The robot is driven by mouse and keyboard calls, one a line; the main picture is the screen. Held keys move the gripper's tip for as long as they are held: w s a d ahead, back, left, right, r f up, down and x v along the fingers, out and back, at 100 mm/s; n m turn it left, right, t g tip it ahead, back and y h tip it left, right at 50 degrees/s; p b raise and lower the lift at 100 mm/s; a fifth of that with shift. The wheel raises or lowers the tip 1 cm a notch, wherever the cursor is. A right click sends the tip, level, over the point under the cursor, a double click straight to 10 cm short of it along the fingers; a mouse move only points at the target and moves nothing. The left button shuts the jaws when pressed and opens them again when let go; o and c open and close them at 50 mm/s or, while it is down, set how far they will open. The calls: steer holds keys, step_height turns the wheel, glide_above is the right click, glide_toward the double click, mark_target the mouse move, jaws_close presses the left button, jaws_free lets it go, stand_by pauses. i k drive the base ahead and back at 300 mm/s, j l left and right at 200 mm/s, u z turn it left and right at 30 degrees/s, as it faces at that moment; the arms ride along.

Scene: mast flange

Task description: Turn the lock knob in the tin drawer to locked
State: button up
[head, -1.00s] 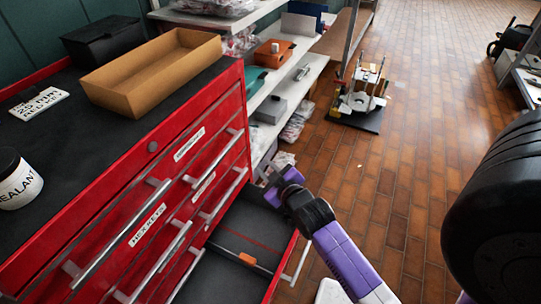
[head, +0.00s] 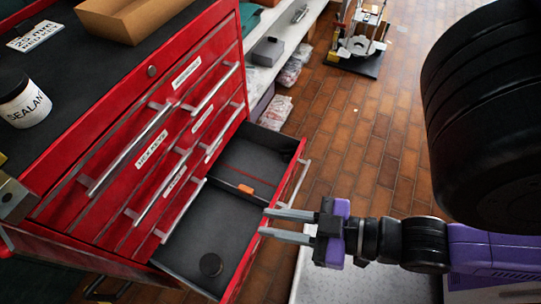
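The red tool cabinet has an open bottom drawer (head: 215,222) with a dark lining, a divider and a red line across its far part. A small orange piece (head: 246,188) sits at the divider; it may be the lock knob, but its setting is too small to read. A round black thing (head: 210,265) lies in the near part of the drawer; I cannot tell whether it is a tin or a knob. My gripper (head: 264,221) is open and empty. Its two fingers point left at the drawer's right wall, apart from the orange piece and the black thing.
The open drawer's handle (head: 299,184) stands out on its right side. Closed drawers with bar handles are above. A round lock (head: 152,71) is on the cabinet's top edge. A large black tyre (head: 490,110) fills the upper right. A sealant jar (head: 20,98) stands on the cabinet.

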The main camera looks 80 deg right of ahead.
mark_target(286, 153)
steer(key=k+l+u, duration=0.1)
steer(key=l+u, duration=0.35)
steer(key=k+l+u, duration=0.15)
steer(key=u, duration=0.35)
steer(key=k+l+u, duration=0.35)
steer(key=k+l, duration=0.75)
steer(key=k, duration=0.1)
